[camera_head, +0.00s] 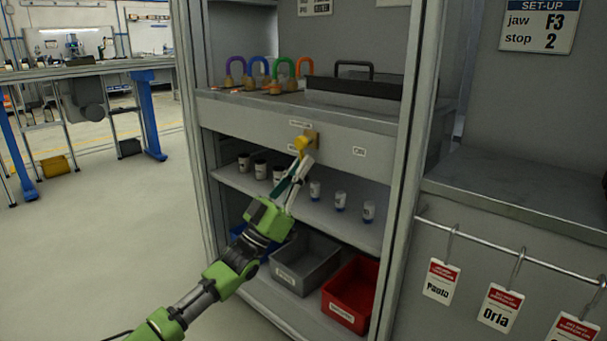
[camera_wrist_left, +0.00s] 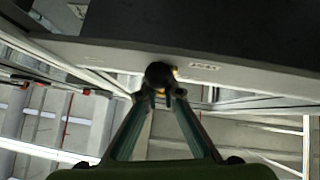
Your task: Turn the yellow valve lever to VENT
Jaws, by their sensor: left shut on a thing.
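The yellow valve lever (camera_head: 301,144) sits on a brass-coloured mount on the grey front panel of the cabinet. A small label (camera_head: 300,124) is above it and another label (camera_head: 359,151) is to its right; I cannot read either for certain. The lever appears to point down and slightly left. My left gripper (camera_head: 301,167) reaches up from below and is shut on the lever's lower end. In the left wrist view the fingertips (camera_wrist_left: 167,95) close around the dark end of the valve lever (camera_wrist_left: 160,74), which hides most of the mount. My right gripper is not in view.
Coloured padlocks (camera_head: 259,72) and a black-and-grey case (camera_head: 354,88) stand on the shelf above. Small containers (camera_head: 340,201) stand on the shelf below. A grey bin (camera_head: 305,264) and a red bin (camera_head: 350,295) are lower down. Cabinet posts (camera_head: 404,150) flank the opening.

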